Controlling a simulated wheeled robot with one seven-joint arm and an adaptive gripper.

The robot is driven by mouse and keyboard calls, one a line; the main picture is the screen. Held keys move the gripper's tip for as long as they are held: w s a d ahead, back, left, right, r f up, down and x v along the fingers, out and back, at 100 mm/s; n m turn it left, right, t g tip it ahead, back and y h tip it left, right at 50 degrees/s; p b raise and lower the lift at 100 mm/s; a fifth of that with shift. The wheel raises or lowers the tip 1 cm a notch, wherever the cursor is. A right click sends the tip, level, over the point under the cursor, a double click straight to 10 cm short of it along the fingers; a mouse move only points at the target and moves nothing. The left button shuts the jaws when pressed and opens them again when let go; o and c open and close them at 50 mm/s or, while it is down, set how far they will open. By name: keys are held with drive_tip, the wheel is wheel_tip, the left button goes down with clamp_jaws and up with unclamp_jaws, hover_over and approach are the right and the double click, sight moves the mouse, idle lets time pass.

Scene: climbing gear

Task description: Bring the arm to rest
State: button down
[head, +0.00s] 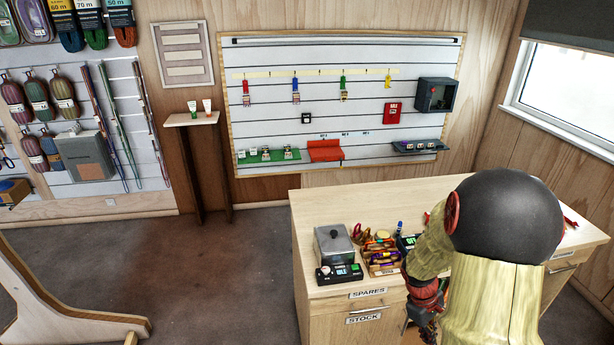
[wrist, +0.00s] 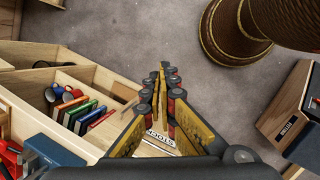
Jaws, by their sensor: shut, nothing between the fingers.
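My gripper shows in the wrist view (wrist: 162,75), with its two yellow-padded fingers together and nothing between them. It points down past the front of the wooden counter, above the grey floor. The STOCK label (wrist: 158,140) shows between the finger bases. In the head view my arm (head: 500,225) stands in front of the counter (head: 335,220) and hides part of its top. The gripper (head: 428,325) is low at the counter's front, partly cut by the frame edge, and its fingers are hard to make out there.
On the counter are a grey box (head: 333,245) and a wooden organiser (head: 381,262). A pegboard (head: 340,60) hangs behind.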

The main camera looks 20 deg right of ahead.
drive_tip(key=a+r+m+t+y+b, duration=0.1)
drive_tip(key=a+r+t+b, duration=0.1)
drive_tip(key=a+r, duration=0.4)
drive_tip(key=s+a+r+t+y+b, duration=0.1)
drive_tip(key=a+r+t+b, duration=0.2)
drive_tip(key=a+r, duration=0.4)
drive_tip(key=s+a+r+m+t+b, duration=0.1)
drive_tip(key=a+r+t+b, duration=0.2)
drive_tip(key=a, duration=1.6)
wheel_tip(320, 180, up, 4)
drive_tip(key=shift+f+m+y, duration=0.2)
drive_tip(key=shift+m+y, duration=0.1)
drive_tip(key=shift+y, duration=0.1)
drive_tip(key=shift+s, duration=0.1)
